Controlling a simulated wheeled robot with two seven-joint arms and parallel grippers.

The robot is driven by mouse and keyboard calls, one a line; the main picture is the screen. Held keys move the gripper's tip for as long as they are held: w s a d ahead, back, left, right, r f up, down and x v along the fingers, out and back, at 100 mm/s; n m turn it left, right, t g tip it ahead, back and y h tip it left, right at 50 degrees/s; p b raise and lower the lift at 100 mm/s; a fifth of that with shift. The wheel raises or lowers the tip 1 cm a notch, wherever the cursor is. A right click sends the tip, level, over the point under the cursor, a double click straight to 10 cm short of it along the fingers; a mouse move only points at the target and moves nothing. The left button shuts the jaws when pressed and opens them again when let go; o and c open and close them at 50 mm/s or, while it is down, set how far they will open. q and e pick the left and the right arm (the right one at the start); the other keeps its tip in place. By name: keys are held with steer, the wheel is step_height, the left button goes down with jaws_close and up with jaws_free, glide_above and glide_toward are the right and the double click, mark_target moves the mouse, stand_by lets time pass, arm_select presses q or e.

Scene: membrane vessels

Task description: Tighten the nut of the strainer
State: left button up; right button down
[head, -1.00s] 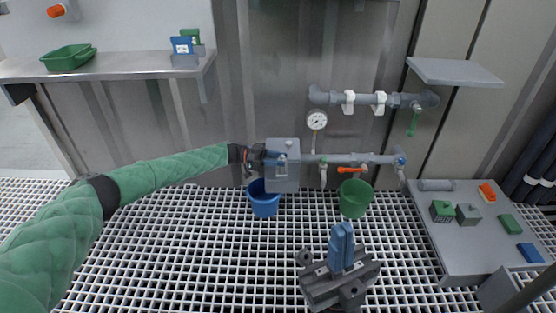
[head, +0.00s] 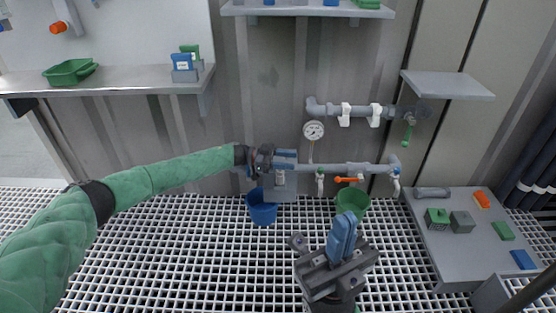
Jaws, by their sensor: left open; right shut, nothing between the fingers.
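My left gripper (head: 284,174) is at the left end of the lower grey pipe (head: 335,168), its arm reaching in from the left. Its jaws are open, with blue parts above and below the grey body. It hides that end of the pipe, so I cannot make out the strainer or its nut, nor whether the fingers touch anything. My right gripper (head: 343,237) is at the bottom centre, over the grating and in front of the pipework. Its blue fingers are shut together, empty, and point up.
A blue bucket (head: 262,212) and a green bucket (head: 353,201) stand below the pipe. An orange-handled valve (head: 348,180) and a gauge (head: 314,130) are close by. A grey bench (head: 451,258) with small blocks is at right.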

arm_select(q)
steer(key=s+d+r+p, duration=0.2)
steer(key=s+d+r, duration=0.1)
steer(key=d, duration=0.3)
steer(key=shift+s+r, duration=0.25)
steer(key=shift+r, duration=0.35)
